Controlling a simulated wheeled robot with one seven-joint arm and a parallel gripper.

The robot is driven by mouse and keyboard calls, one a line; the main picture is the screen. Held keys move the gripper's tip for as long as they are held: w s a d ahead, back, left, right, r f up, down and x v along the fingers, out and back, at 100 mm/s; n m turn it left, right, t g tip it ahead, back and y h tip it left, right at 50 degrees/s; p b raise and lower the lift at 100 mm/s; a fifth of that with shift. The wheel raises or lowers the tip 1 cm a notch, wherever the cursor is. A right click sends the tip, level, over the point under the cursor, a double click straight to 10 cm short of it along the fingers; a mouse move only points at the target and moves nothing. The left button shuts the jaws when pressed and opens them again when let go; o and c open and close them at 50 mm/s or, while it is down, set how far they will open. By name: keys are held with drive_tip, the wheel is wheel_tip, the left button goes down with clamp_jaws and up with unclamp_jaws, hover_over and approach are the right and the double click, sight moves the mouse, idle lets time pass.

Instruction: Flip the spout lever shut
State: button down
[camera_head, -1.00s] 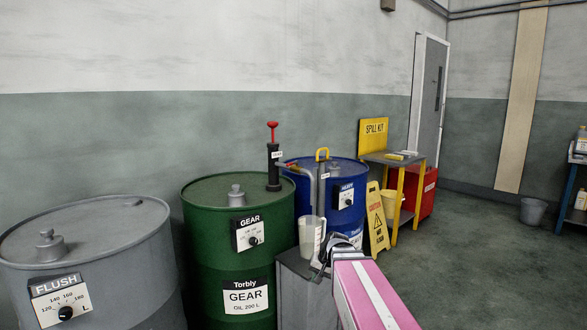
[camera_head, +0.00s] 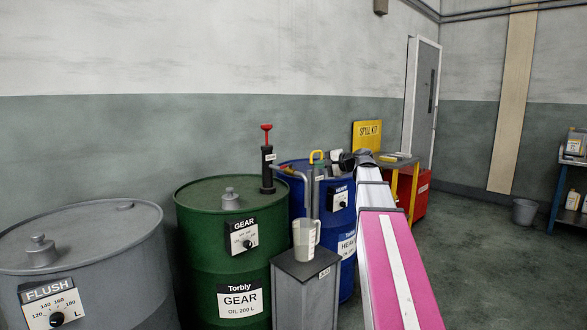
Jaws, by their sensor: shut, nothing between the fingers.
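The gear oil pump (camera_head: 267,168), black with a red top handle, stands on the green GEAR drum (camera_head: 190,240). Its grey spout (camera_head: 300,176) bends down over a clear jug (camera_head: 304,240) on a grey stand (camera_head: 285,285). A second pump with a yellow handle (camera_head: 317,155) stands at the blue HEAVY drum (camera_head: 347,262). My gripper (camera_head: 331,158) is shut and empty, just right of the yellow handle and above the blue drum. The spout lever is too small to make out clearly; I cannot tell its position or whether my gripper touches anything.
A grey FLUSH drum (camera_head: 90,255) stands at the left. A yellow SPILL KIT sign (camera_head: 367,135) and a cart with a red bin (camera_head: 421,200) are behind my arm. A grey bucket (camera_head: 524,211) is on the floor at right. The floor there is open.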

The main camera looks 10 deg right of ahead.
sight(284, 166)
drive_tip(key=x, duration=1.3)
drive_tip(key=shift+w+a, duration=0.2)
drive_tip(key=shift+a, duration=0.05)
drive_tip(key=shift+a+f, duration=0.1)
drive_tip(key=shift+a+m+t+h, duration=0.3)
drive_tip(key=shift+a+m+t, duration=0.05)
drive_tip(key=shift+m+t, duration=0.05)
drive_tip(key=shift+w+a, duration=0.3)
drive_tip(key=shift+a, duration=0.25)
